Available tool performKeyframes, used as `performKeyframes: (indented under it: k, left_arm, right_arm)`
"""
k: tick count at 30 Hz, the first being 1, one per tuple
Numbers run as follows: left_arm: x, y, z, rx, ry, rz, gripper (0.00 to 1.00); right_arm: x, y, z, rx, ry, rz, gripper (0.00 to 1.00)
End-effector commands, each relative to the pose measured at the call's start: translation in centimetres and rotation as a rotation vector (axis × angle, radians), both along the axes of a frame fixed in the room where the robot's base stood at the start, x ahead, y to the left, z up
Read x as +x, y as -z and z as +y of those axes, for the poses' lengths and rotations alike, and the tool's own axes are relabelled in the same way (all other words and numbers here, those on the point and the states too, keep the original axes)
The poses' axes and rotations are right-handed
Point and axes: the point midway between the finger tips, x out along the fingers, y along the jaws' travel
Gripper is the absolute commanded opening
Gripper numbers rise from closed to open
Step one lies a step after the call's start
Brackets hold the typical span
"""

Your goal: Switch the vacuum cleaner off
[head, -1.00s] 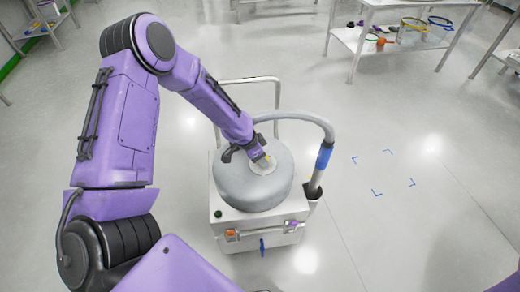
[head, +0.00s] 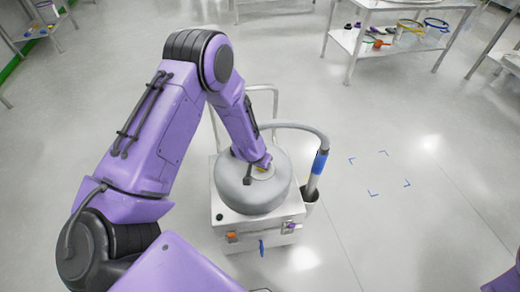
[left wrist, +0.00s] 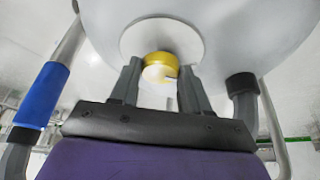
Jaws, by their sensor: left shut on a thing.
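The vacuum cleaner has a grey domed drum (head: 232,185) on a white wheeled cart body (head: 255,225). A yellow knob (left wrist: 158,66) sits in the middle of a pale round plate (left wrist: 130,40) on top of the drum. My left gripper (left wrist: 160,80) is shut on the yellow knob, one finger on each side of it. In the head view my left gripper (head: 261,166) is on top of the drum and its hand hides most of the knob. I cannot tell the knob's setting. My right gripper is out of view.
A grey hose (head: 300,129) with a blue band (head: 319,162) arches beside the drum's right. The cart's rail (head: 277,100) stands behind it. A table (head: 352,42) with coloured items is at the back right. The floor around blue corner marks (head: 380,173) is clear.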

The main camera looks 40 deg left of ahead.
Motion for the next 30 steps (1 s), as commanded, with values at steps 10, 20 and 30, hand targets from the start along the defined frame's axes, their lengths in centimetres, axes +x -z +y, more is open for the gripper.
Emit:
performKeyframes:
  k: [10, 20, 30]
  left_arm:
    - [0.2, -0.1, 0.0, 0.001, -0.024, -0.005, 0.16]
    - [0.1, -0.1, 0.0, 0.0, -0.022, -0.004, 0.72]
    - [-0.3, -1.3, -0.1, 0.001, -0.02, -0.003, 0.72]
  right_arm:
    - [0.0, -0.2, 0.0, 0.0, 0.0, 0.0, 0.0]
    - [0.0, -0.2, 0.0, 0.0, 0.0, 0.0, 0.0]
    - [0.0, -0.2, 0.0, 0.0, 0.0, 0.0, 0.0]
